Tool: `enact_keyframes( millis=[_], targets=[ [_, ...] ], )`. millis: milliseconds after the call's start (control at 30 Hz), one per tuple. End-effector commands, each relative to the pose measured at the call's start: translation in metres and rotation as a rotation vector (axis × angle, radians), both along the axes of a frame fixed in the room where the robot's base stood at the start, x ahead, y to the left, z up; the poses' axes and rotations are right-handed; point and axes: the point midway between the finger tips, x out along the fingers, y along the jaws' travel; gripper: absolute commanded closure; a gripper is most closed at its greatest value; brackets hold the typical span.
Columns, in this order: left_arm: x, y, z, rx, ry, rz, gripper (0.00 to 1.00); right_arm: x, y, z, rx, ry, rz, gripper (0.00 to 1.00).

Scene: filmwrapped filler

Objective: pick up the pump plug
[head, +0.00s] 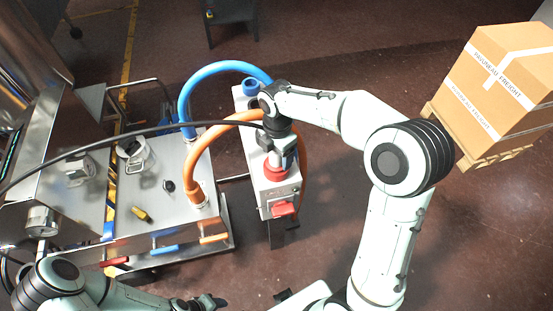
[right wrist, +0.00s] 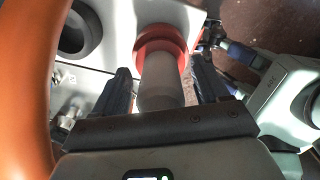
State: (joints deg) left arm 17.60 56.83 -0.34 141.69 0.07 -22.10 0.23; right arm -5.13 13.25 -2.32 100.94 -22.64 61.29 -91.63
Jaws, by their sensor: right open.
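The pump plug (right wrist: 163,85) looks like a grey cylinder with a red collar (right wrist: 160,45) at its far end, set on the pale panel of a narrow box. The red collar (head: 276,173) also shows in the head view, below my right gripper (head: 280,154). In the right wrist view my right gripper (right wrist: 160,75) is open, with one dark finger on each side of the grey cylinder. I cannot tell whether a finger touches it. My left gripper (head: 208,302) is low at the picture's bottom edge, away from the box; its jaws are too unclear to read.
A narrow box (head: 265,198) stands beside a steel machine (head: 140,235). A blue hose (head: 190,95) and an orange hose (head: 205,145) arch close to my right gripper. A black cable (head: 110,142) crosses the view. A carton (head: 490,90) sits on a pallet at right.

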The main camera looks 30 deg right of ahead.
Motion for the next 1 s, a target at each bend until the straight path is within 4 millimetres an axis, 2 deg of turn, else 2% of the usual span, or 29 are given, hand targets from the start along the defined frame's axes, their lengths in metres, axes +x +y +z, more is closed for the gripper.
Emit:
enact_keyframes(
  millis=[133, 167, 300, 367, 767, 867, 1000],
  targets=[
    [0.0, 0.0, 0.0, 0.0, 0.0, 0.0, 0.49, 0.0, 0.0, 0.0, 0.0, 0.0, 0.0, 0.26],
    [0.0, 0.0, 0.0, 0.0, 0.0, 0.0, 0.49, 0.0, 0.0, 0.0, 0.0, 0.0, 0.0, 0.33],
    [0.0, 0.0, 0.0, 0.0, 0.0, 0.0, 0.49, 0.0, 0.0, 0.001, 0.0, 0.0, 0.0, 0.78],
    [0.0, 0.0, 0.0, 0.0, 0.0, 0.0, 0.49, 0.0, 0.0, 0.001, 0.0, 0.0, 0.0, 0.96],
    [0.001, 0.0, 0.002, 0.0, -0.001, 0.0, 0.49, 0.001, 0.0, 0.009, 0.0, -0.003, 0.001, 0.97],
    [0.003, 0.0, 0.004, 0.0, -0.003, 0.0, 0.49, 0.001, 0.0, 0.02, 0.0, -0.004, 0.001, 0.97],
    [0.007, 0.0, 0.009, -0.001, -0.008, 0.0, 0.49, 0.002, 0.0, 0.046, 0.0, -0.007, 0.001, 0.97]
  ],
)
